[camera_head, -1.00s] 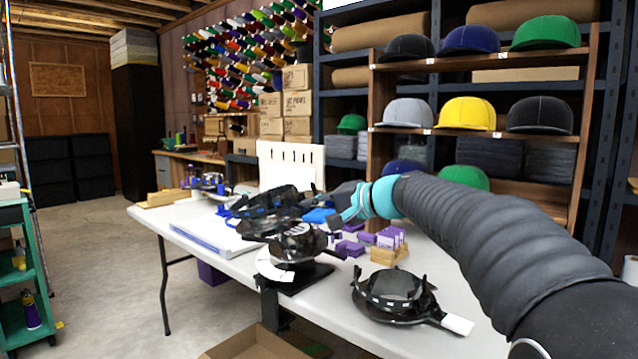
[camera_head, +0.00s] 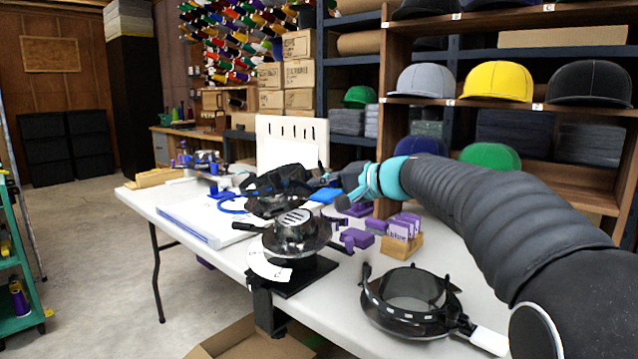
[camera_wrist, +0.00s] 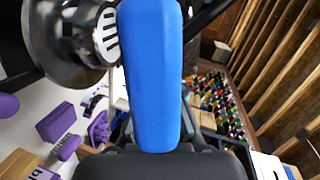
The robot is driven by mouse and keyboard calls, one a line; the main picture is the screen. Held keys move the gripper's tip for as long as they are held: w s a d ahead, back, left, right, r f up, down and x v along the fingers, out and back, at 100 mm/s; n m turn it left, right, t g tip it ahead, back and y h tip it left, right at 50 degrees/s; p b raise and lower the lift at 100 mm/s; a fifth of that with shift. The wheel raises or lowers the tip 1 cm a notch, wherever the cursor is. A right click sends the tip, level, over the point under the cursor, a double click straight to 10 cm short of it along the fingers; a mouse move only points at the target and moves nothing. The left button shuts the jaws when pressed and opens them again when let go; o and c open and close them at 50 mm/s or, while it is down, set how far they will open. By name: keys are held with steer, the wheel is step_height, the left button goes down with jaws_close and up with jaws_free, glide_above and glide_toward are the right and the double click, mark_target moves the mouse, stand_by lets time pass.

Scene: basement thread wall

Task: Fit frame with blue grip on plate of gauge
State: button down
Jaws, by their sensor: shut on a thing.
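My gripper (camera_head: 338,182) is shut on the blue grip (camera_wrist: 155,75) of a black ring-shaped frame (camera_head: 272,184). The grip fills the middle of the wrist view, and my fingers mostly hide it in the head view. The frame is held tilted above and slightly left of the gauge (camera_head: 292,238). The gauge is a dark, shiny round body with a slotted pale disc on top, a white scale on its left and a black base on the table. It also shows at the upper left in the wrist view (camera_wrist: 72,42). I cannot tell whether frame and gauge touch.
A similar black frame with a white grip (camera_head: 488,339) lies at the table's front right. Purple pieces (camera_head: 357,238) and a wooden block with purple cards (camera_head: 402,238) lie right of the gauge. An open cardboard box (camera_head: 235,340) stands below the table (camera_head: 195,252).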

mark_target(312, 221)
steer(key=shift+w+d+f+b, duration=0.15)
steer(key=shift+f+b, duration=0.75)
steer(key=shift+f, duration=0.25)
steer(key=shift+w+d+f+b, duration=0.1)
steer(key=shift+f+b, duration=0.75)
steer(key=shift+f, duration=0.25)
steer(key=shift+w+d+f+b, duration=0.15)
steer(key=shift+f+b, duration=0.75)
steer(key=shift+f, duration=0.25)
steer(key=shift+f, duration=0.1)
steer(key=shift+d+f+b, duration=0.1)
steer(key=shift+d+b, duration=0.15)
steer(key=shift+b, duration=0.1)
steer(key=shift+d+f+b, duration=0.15)
steer(key=shift+f+b, duration=0.15)
steer(key=shift+b, duration=0.15)
steer(key=shift+f, duration=0.25)
steer(key=c, duration=1.3)
jaws_free()
steer(key=shift+o, duration=0.3)
steer(key=shift+r, duration=0.1)
